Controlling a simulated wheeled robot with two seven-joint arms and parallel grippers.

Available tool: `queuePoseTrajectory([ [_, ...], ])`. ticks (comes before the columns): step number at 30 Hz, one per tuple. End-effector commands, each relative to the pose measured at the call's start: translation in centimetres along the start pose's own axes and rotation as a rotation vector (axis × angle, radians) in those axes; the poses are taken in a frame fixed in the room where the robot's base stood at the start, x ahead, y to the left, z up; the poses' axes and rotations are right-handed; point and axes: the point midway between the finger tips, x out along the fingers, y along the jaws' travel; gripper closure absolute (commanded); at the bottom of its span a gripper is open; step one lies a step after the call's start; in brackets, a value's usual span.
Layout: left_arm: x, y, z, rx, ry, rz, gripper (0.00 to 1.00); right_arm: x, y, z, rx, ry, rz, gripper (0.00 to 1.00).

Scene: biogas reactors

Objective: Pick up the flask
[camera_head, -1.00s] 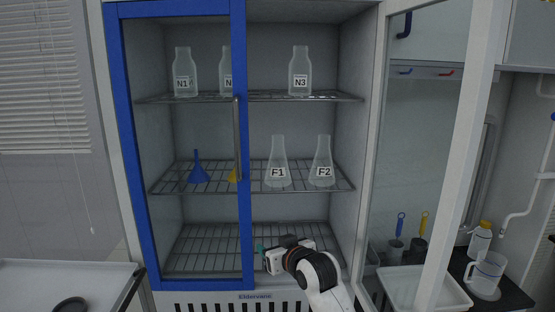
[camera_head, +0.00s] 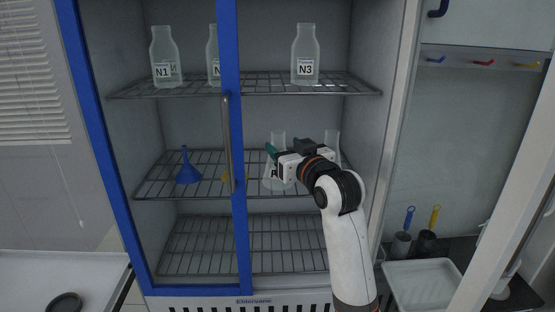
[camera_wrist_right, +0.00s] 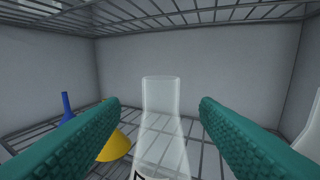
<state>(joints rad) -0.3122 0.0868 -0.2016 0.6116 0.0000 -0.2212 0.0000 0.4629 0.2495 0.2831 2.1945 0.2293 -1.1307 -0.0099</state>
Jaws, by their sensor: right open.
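A clear conical flask with a label (camera_head: 269,181) stands on the middle wire shelf, partly hidden by my right gripper (camera_head: 271,152). In the right wrist view the flask (camera_wrist_right: 161,115) stands upright between the two green fingers of my right gripper (camera_wrist_right: 160,115). The fingers are open, with a gap on both sides of the flask's neck. A second conical flask (camera_head: 333,141) stands to its right, mostly hidden behind my right arm. Its edge also shows at the right of the right wrist view (camera_wrist_right: 308,140). My left gripper is not in view.
A blue funnel (camera_head: 187,171) and a yellow funnel (camera_wrist_right: 115,146) stand left of the flask. Bottles N1 (camera_head: 164,60) and N3 (camera_head: 305,55) are on the top shelf. The blue door frame (camera_head: 236,240) and its handle lie left of my gripper. The bottom shelf is empty.

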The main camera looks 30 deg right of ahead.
Motion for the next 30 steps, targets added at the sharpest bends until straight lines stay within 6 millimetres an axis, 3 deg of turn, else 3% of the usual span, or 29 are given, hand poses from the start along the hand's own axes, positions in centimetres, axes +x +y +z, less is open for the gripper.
queuePoseTrajectory([
  [5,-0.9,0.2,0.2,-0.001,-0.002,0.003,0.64,1.2,0.1,0.4,0.002,0.000,0.000,0.44],
  [11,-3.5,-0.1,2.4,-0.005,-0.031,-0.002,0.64,4.0,0.4,1.4,0.003,0.003,0.001,0.44],
  [15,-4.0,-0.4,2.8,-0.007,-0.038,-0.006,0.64,5.6,0.3,1.0,0.001,0.001,0.001,0.44],
  [23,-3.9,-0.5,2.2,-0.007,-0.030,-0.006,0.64,5.9,0.3,0.7,0.000,-0.001,0.000,0.44],
  [30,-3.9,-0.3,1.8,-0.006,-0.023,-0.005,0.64,5.9,0.3,0.7,0.000,0.000,0.000,0.80],
])
